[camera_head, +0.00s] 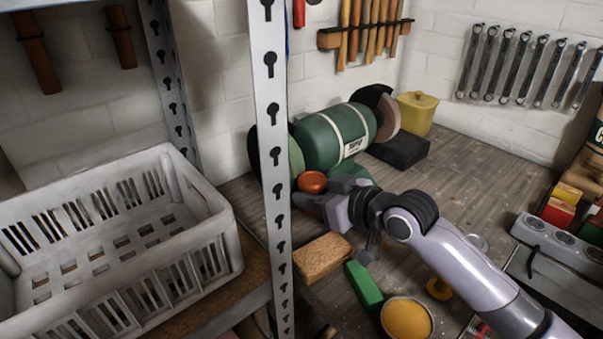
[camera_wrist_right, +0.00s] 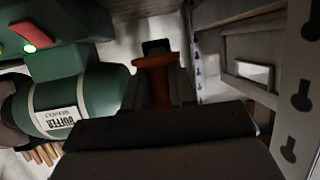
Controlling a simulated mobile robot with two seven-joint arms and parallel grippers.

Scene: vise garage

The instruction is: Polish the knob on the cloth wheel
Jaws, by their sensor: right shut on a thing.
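The green buffer (camera_head: 335,138) stands on the wooden bench in the head view, and its label shows upside down in the wrist view (camera_wrist_right: 60,115). A wheel (camera_head: 295,160) shows at its left end and a tan wheel (camera_head: 388,117) under a dark guard at its right end. I cannot tell surely which is cloth. My right gripper (camera_head: 325,198) is shut on the orange-brown knob (camera_head: 312,182), just in front of the left wheel. The knob (camera_wrist_right: 154,62) also shows between the dark fingers in the wrist view. Contact with the wheel cannot be told. My left gripper is out of view.
A grey slotted post (camera_head: 270,120) stands close left of the buffer, with a white crate (camera_head: 190,265) beyond it. A brown block (camera_head: 322,258), a green bar (camera_head: 363,285) and a bowl (camera_head: 407,318) lie below my right arm. A green light (camera_wrist_right: 30,48) glows on the buffer.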

